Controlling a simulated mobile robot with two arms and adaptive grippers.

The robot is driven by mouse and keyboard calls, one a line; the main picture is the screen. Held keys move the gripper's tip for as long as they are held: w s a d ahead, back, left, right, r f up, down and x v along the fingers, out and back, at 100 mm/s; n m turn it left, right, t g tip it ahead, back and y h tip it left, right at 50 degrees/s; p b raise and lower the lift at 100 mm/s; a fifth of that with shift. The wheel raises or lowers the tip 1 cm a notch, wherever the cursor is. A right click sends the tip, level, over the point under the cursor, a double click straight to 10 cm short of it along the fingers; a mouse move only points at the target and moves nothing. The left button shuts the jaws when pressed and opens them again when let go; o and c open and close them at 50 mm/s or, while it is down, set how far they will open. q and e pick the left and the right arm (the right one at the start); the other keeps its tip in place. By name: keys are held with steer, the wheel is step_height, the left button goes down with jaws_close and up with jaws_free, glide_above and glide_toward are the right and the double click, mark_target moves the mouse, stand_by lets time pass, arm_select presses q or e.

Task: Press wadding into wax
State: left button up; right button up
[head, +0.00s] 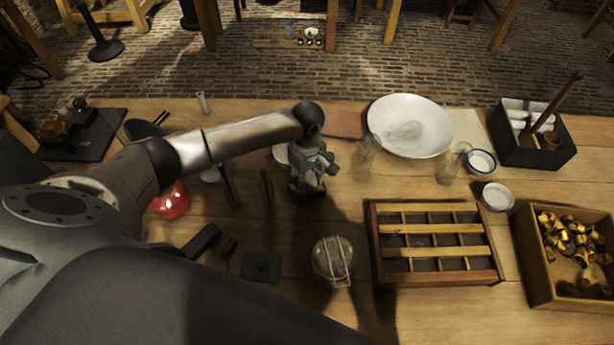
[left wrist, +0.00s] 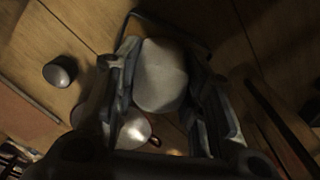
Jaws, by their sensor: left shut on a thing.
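My left gripper (head: 308,184) hangs over the middle of the table and points down. In the left wrist view its fingers (left wrist: 165,90) are shut on a pale, rounded lump (left wrist: 162,75) that looks like wadding. What lies under the lump is hidden. A white, shiny rounded thing (left wrist: 135,130) shows beside the fingers, partly covered by them. I cannot tell where the wax is. A glass jar with a wire (head: 333,260) stands in front and slightly right of the gripper. My right gripper is not in view.
A white plate (head: 425,140) holds a clear glass thing. Small white bowls (head: 481,161) stand near a dark box (head: 548,150). A slotted wooden rack (head: 378,250) and a crate of brass pieces (head: 530,275) are at the right. A red object (head: 170,203) lies left.

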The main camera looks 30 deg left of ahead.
mark_target(307, 175)
arm_select(q)
steer(key=shift+s+f, duration=0.15)
steer(key=shift+f, duration=0.05)
stand_by(0.7)
steer(key=shift+p, duration=0.3)
stand_by(0.3)
steer(key=shift+r+p, duration=0.95)
steer(key=shift+p, duration=0.25)
step_height(307, 175, up, 5)
steer(key=p, duration=0.6)
steer(key=shift+r+p, duration=0.2)
steer(key=shift+p, duration=0.15)
